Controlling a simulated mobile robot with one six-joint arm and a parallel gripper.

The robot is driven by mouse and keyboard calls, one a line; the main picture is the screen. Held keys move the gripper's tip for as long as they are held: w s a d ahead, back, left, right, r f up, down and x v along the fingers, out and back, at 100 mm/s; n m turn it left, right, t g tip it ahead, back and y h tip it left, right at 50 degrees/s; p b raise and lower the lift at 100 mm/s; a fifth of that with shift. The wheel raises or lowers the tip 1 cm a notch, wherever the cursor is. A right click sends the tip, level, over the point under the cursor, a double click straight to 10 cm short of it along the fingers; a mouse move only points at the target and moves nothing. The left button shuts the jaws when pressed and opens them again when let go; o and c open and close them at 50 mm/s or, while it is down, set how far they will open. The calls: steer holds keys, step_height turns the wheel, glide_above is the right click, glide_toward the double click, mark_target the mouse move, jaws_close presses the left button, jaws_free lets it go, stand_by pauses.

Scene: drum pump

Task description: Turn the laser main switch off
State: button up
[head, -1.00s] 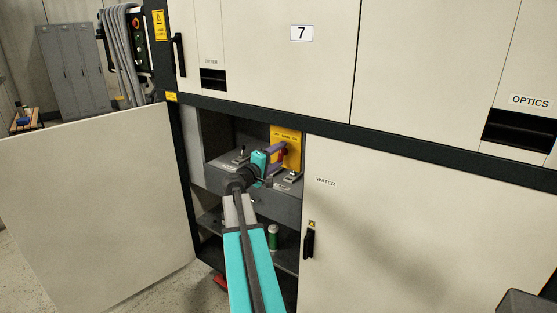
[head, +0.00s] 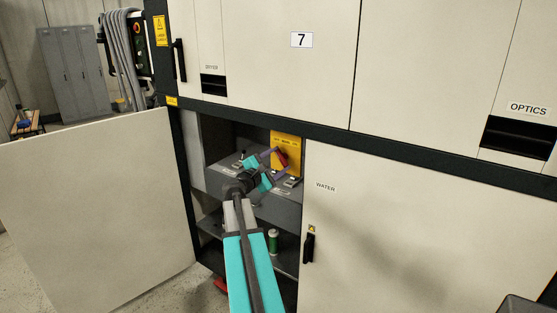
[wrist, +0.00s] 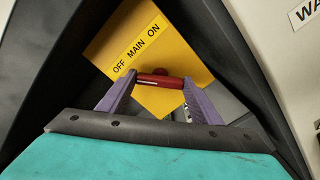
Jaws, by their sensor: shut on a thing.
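The laser main switch has a red handle (wrist: 158,79) on a yellow plate (wrist: 125,42) marked OFF, MAIN, ON. The plate (head: 290,145) stands at the back right of an open cabinet bay in the head view, with the red handle (head: 282,159) on it. My gripper (wrist: 158,80) has its two purple fingers at the handle's two ends, shut on it. The handle lies aslant to the line of lettering, with its left end on the OFF side in the wrist view. My gripper (head: 278,160) is rolled and partly hides the switch in the head view.
A grey shelf with small levers (head: 291,181) lies below the switch. The open cabinet door (head: 95,210) stands to the left, and the closed WATER door (head: 400,230) is close on the right. A green canister (head: 273,240) stands on the lower shelf.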

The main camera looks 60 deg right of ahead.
steer(key=shift+n, duration=0.7)
steer(key=o, duration=1.1)
steer(key=shift+c, duration=0.2)
steer(key=shift+a, duration=0.1)
steer(key=a+b, duration=0.3)
steer(key=a, duration=1)
steer(key=shift+w+a, duration=0.25)
steer(key=shift+a, duration=0.05)
steer(key=shift+w+a, duration=0.1)
